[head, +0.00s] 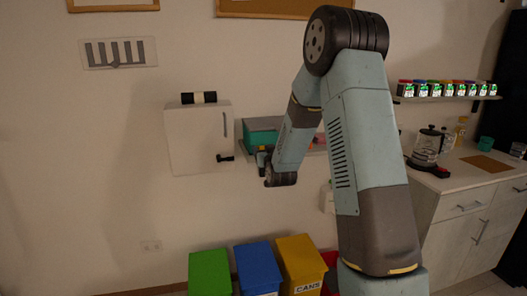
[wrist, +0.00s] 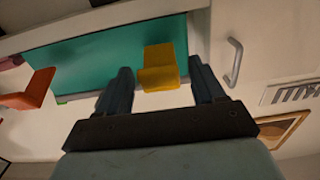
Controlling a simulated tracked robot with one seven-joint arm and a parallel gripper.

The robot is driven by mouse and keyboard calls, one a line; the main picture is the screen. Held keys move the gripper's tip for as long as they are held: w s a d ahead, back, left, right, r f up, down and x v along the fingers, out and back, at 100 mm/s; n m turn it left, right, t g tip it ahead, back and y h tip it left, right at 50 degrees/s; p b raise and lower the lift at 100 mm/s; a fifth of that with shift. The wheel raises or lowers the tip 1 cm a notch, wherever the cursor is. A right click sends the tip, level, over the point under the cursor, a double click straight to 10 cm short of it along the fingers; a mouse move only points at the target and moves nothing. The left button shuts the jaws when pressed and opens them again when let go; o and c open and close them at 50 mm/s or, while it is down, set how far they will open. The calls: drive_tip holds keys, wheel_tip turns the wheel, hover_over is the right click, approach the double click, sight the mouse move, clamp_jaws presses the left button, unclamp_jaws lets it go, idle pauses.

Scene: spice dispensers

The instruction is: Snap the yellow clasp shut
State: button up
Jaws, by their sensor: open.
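The yellow clasp (wrist: 160,68) shows in the wrist view on the edge of a teal box (wrist: 95,57). It has an upper plate and a lower lip that stands out toward the camera; I cannot tell how far it is swung open. My gripper (wrist: 163,84) is open and empty, with one dark finger on each side of the clasp and gaps between. I cannot tell how far the fingertips are from the box. In the head view the teal box (head: 262,130) sits on a wall shelf, and my gripper (head: 262,160) is just below it. The arm hides part of the box, and the clasp is not discernible there.
An orange clasp (wrist: 30,91) juts out at the left in the wrist view. A white cabinet (head: 200,138) with a handle (wrist: 234,62) is close beside the box. Green, blue and yellow bins (head: 256,267) stand below. Spice jars (head: 445,89) line a shelf at right.

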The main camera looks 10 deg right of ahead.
drive_tip(key=shift+w, duration=0.1)
drive_tip(key=shift+c, duration=0.5)
clamp_jaws()
drive_tip(key=shift+a, duration=0.1)
